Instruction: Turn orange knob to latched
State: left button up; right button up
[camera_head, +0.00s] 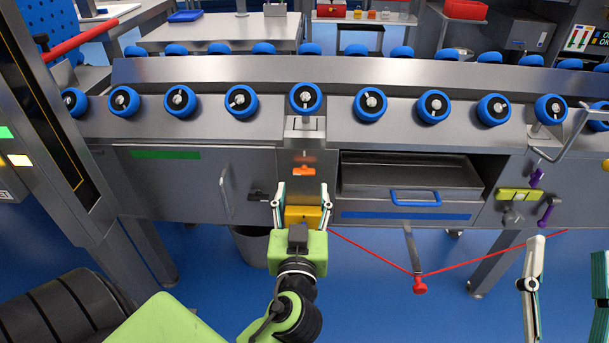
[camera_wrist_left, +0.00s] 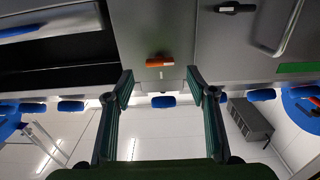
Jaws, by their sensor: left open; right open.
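The orange knob (camera_head: 304,171) sits on the grey front panel between the left door and the drawer bay. Its bar lies about level, with a small pale label above it. It also shows in the left wrist view (camera_wrist_left: 160,60), beyond the fingertips and between their lines. My left gripper (camera_head: 302,190) is open just below and in front of the knob, apart from it; its spread fingers show in the left wrist view (camera_wrist_left: 160,85). My right gripper (camera_head: 567,252) is open and empty at the lower right, far from the knob.
A yellow block (camera_head: 303,215) shows between my left fingers in the head view; its depth is unclear. A black knob (camera_head: 258,195) and door handle (camera_head: 225,192) are left of the orange knob. The drawer's blue handle (camera_head: 415,198) is right. A red cord (camera_head: 370,252) hangs below.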

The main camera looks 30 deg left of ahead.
aim_at(304, 175)
pick_arm(q)
jog(key=x, duration=0.6)
jog(key=c, duration=1.1)
